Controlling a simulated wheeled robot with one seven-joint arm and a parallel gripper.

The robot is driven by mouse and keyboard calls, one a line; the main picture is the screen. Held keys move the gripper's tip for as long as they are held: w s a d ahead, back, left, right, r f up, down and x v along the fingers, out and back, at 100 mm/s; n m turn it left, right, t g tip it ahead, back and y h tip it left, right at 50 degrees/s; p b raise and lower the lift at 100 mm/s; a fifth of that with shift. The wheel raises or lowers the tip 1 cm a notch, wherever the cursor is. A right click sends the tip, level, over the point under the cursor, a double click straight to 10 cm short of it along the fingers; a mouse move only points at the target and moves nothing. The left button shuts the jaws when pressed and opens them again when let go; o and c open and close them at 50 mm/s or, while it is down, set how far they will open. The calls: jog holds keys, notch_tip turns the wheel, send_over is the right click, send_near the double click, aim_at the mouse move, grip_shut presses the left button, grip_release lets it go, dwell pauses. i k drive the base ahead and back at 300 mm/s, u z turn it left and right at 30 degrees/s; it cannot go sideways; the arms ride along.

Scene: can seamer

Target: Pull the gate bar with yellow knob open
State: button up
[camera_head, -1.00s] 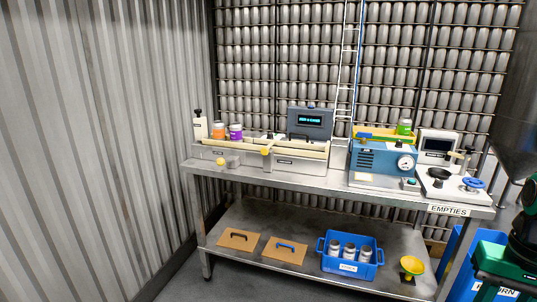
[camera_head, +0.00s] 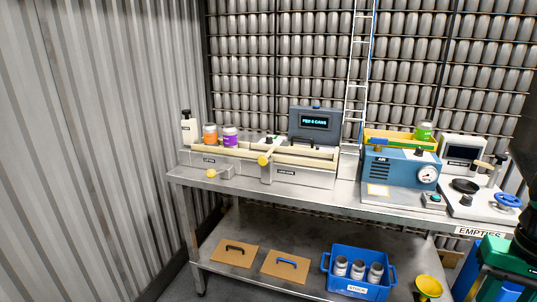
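A long cream and grey can line with a rail stands at the left on the bench. A yellow knob (camera_head: 264,160) on a short pale arm sticks out at the line's front, near its middle. A second yellow knob (camera_head: 211,172) sits lower, on a small grey block (camera_head: 226,172) at the line's front left. I cannot tell for sure which knob belongs to the gate bar. An orange can (camera_head: 210,134) and a purple can (camera_head: 230,138) stand upright at the line's left. My gripper is not in view.
The steel bench (camera_head: 352,203) carries a blue machine (camera_head: 398,168) with a gauge and a white station (camera_head: 482,197). Its lower shelf (camera_head: 235,225) holds boards, a blue crate (camera_head: 357,292) and a yellow funnel (camera_head: 428,287). A corrugated wall (camera_head: 90,150) closes the left side.

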aim_at(263, 160)
jog(key=u, duration=0.05)
jog(key=i, duration=0.9)
